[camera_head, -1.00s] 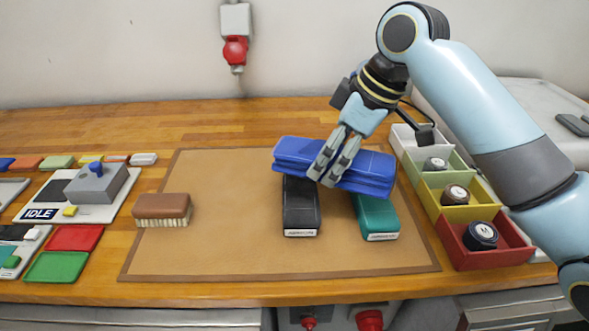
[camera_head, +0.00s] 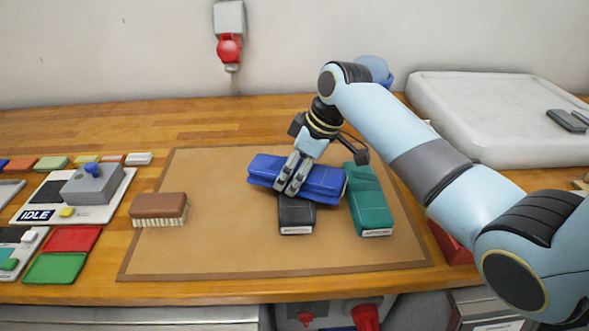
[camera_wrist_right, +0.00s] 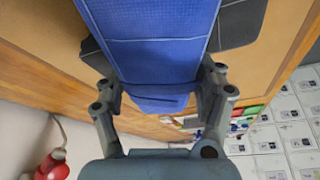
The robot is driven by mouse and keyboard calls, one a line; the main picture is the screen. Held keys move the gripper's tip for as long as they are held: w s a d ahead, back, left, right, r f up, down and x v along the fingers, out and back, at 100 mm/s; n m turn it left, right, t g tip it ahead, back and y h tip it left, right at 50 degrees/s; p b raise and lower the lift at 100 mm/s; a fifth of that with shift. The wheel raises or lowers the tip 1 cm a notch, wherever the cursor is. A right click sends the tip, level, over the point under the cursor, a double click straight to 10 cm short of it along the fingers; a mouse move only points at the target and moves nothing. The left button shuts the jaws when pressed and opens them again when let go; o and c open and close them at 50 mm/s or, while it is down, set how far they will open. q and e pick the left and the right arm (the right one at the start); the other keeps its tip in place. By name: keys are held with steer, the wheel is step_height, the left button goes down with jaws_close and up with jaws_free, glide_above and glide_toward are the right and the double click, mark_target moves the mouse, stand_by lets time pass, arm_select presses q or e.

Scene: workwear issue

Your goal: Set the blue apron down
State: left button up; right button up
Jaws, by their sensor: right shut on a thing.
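The blue apron (camera_head: 322,184) is a folded, long bundle over the brown mat (camera_head: 215,250). In the right wrist view the blue apron (camera_wrist_right: 158,60) lies between the two fingers (camera_wrist_right: 160,95). The apron covers the back part of a folded black apron (camera_head: 297,217); whether it touches it I cannot tell. A folded green apron (camera_head: 370,205) lies just right of it, now mostly uncovered. My left gripper is not in view.
A brown brush (camera_head: 159,208) lies on the mat's left side. A grey device with a blue knob (camera_head: 93,184) and red and green trays (camera_head: 55,267) stand further left. The mat's left-middle is clear.

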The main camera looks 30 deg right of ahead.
steer(key=o, duration=1.4)
steer(key=shift+f, duration=0.1)
steer(key=v, duration=1.2)
steer(key=shift+d, duration=0.1)
